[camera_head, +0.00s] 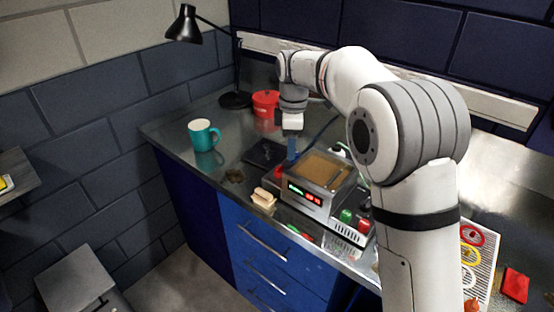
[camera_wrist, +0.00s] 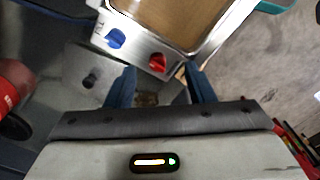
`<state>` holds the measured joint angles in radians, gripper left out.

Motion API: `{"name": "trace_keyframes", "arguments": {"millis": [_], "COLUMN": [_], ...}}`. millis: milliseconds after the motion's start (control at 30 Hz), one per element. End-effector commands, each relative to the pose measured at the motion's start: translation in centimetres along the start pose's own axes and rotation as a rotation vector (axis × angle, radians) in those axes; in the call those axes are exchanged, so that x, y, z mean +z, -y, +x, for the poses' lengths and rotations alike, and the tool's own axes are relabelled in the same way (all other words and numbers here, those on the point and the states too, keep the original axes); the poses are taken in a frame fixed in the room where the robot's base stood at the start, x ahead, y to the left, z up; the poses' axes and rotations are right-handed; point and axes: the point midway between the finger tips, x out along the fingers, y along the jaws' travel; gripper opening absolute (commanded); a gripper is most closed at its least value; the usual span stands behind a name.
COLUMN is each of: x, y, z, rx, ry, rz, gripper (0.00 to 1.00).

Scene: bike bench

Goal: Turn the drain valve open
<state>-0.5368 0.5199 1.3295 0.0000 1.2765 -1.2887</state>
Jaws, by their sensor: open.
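A metal tank unit (camera_head: 328,172) with a brown inside and a lit display stands on the bench. In the wrist view, the side wall of the unit (camera_wrist: 136,50) carries a red knob (camera_wrist: 157,62) and a blue knob (camera_wrist: 116,38). Neither is labelled legibly, so I cannot tell which is the drain valve. My gripper (camera_wrist: 160,72) is open, its two blue fingers on either side of the red knob's line. I cannot tell how far their tips reach. In the head view my gripper (camera_head: 292,150) points down at the unit's left rear side, and the far finger is hidden.
A teal mug (camera_head: 204,135) and a red pot (camera_head: 266,104) stand on the bench. A dark flat plate (camera_head: 265,153) lies left of the unit and a beige block (camera_head: 263,198) near the front edge. A white board with coloured rings (camera_head: 476,262) is at right.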

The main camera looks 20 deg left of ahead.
Motion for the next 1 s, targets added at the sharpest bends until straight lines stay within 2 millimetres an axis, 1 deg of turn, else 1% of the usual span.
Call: {"name": "trace_keyframes", "arguments": {"millis": [33,100,200,333,600,700,833,1000], "x": [-1.3,-2.4,-3.1,-3.2,-3.1,-3.1,-3.0,-3.0], "y": [-0.5,-1.0,-1.2,-1.2,-1.1,-1.2,-1.2,-1.2], "z": [0.5,0.9,1.5,2.8,7.1,8.2,9.0,9.1], "rx": [-0.006,-0.012,-0.017,-0.019,-0.019,-0.017,-0.017,-0.016], "ry": [0.002,0.003,0.004,0.004,0.004,0.004,0.004,0.003], "rz": [-0.049,-0.1,-0.138,-0.147,-0.143,-0.142,-0.142,-0.141], "gripper": [0.49,0.49,0.49,0.49,0.49,0.49,0.49,0.49]}}
